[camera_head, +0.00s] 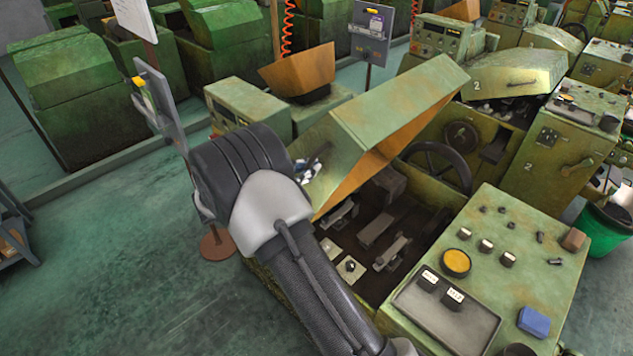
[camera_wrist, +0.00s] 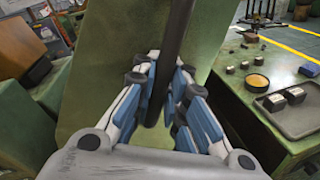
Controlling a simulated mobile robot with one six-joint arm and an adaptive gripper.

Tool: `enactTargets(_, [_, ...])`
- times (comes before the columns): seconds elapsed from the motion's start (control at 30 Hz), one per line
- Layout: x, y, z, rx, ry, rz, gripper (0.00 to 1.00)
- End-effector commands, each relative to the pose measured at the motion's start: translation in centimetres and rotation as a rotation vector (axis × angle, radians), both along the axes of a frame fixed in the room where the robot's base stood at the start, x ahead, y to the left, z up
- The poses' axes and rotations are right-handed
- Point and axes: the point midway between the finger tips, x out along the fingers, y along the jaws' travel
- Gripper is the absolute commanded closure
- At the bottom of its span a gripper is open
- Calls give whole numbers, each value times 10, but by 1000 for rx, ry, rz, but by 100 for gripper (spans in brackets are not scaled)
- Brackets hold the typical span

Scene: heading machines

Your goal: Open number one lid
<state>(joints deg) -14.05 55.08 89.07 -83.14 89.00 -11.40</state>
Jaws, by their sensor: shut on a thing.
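The green lid (camera_head: 400,105) of the nearest machine stands raised and tilted, its orange inner side showing over the open machine interior (camera_head: 375,232). No number shows on this lid. In the wrist view the lid's green face (camera_wrist: 105,75) fills the middle. A dark handle bar (camera_wrist: 174,35) runs along it. My gripper (camera_wrist: 167,78) has its blue-padded fingers on both sides of the bar and is shut on it. In the head view my gripper (camera_head: 308,170) is at the lid's left side, mostly hidden behind my arm.
A control panel (camera_head: 510,265) with knobs, a yellow button and a grey tray is right of the opening. A machine with a lid marked 2 (camera_head: 515,75) stands behind. A sign post (camera_head: 160,105) is close left of my arm. Green floor (camera_head: 110,240) is free at the left.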

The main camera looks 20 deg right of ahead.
Motion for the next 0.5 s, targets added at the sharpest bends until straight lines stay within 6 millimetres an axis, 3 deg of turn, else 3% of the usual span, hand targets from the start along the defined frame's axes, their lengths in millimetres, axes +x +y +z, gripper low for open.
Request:
enactTargets(0.2, [10, 6, 11, -13, 43, 5, 100])
enactTargets(0.5, [12, 7, 12, -16, 55, 7, 100])
